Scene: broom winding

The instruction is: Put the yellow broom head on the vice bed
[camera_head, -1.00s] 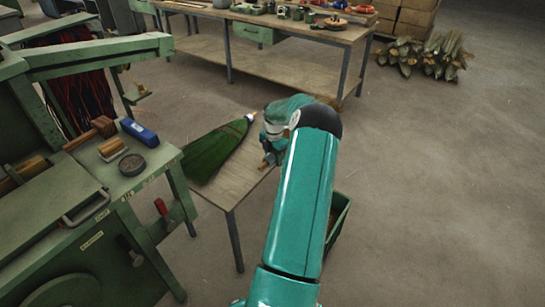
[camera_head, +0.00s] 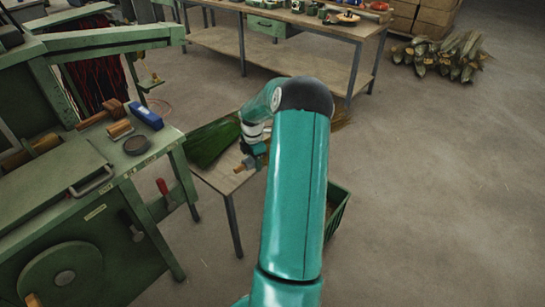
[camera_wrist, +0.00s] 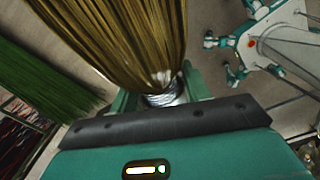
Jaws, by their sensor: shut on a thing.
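The yellow broom head fills the upper middle of the wrist view (camera_wrist: 125,35), its straw bristles fanning away from a silvery binding. My gripper (camera_wrist: 163,98) is shut around that bound neck. In the head view my gripper (camera_head: 254,158) is above the small table, and a short wooden stub (camera_head: 241,167) shows beside it. A bit of straw (camera_head: 343,119) shows right of my arm, which hides most of the broom head. The green workbench (camera_head: 60,215) on the left has a flat plate with a metal handle; I cannot tell which part is the vice bed.
A green broom head (camera_head: 212,143) lies on the small table (camera_head: 218,178). A mallet (camera_head: 103,113), a blue block (camera_head: 146,117) and a dark round puck (camera_head: 136,145) sit on the workbench. A green crate (camera_head: 337,208) stands right of my arm. Open floor lies at right.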

